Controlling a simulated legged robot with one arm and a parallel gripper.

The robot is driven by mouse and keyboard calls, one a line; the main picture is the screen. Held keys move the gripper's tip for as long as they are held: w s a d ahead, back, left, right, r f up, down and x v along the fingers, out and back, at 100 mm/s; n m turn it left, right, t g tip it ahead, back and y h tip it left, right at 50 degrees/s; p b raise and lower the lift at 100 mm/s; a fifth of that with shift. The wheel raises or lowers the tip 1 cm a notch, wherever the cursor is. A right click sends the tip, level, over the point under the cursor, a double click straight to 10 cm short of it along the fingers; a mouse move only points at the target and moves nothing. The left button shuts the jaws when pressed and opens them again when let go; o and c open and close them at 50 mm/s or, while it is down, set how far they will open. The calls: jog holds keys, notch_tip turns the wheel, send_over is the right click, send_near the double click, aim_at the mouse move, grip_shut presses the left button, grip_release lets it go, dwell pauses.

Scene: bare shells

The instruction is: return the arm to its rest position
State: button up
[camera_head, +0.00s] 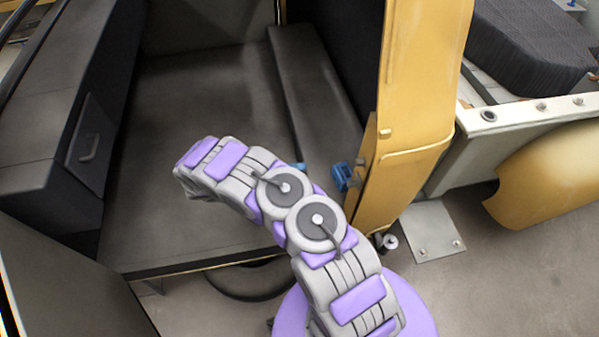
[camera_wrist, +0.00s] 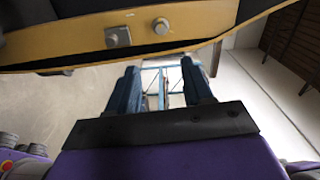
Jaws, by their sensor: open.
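My arm, grey with purple pads, reaches up from the bottom of the head view and bends to the left over a dark grey floor panel. My gripper shows in the wrist view (camera_wrist: 163,88) as two blue fingers on a dark bar, spread apart with nothing between them. In the wrist view a yellow beam (camera_wrist: 190,28) with bolts crosses above and close to the fingertips. I cannot tell whether they touch.
A yellow pillar (camera_head: 424,75) stands just right of my arm. A dark cabinet (camera_head: 38,130) with a handle is at the left. A grey panel (camera_head: 200,110) lies behind the arm. A pale ledge (camera_head: 530,110) and a curved yellow panel (camera_head: 550,175) are at the right. Open floor (camera_head: 500,270) shows at the lower right.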

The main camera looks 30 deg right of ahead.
dwell(0.3)
jog(key=s+d+r+m+g+y+b, duration=0.3)
jog(key=s+r+m+y+b, duration=0.45)
jog(key=s+r+m, duration=0.85)
jog(key=s+a+f+m+t+y+b, duration=0.2)
jog(key=s+a+m+y+b, duration=0.2)
jog(key=m, duration=0.5)
jog(key=s+a+f+m+t+y+b, duration=0.2)
jog(key=s+a+m+t+y+b, duration=0.1)
jog(key=s+a+m+y, duration=0.3)
jog(key=s+a+m+b, duration=0.1)
jog(key=s+a+m, duration=0.1)
jog(key=s+m, duration=0.1)
jog(key=shift+s+f+t, duration=0.3)
jog(key=shift+s+f, duration=0.05)
jog(key=shift+s, duration=0.5)
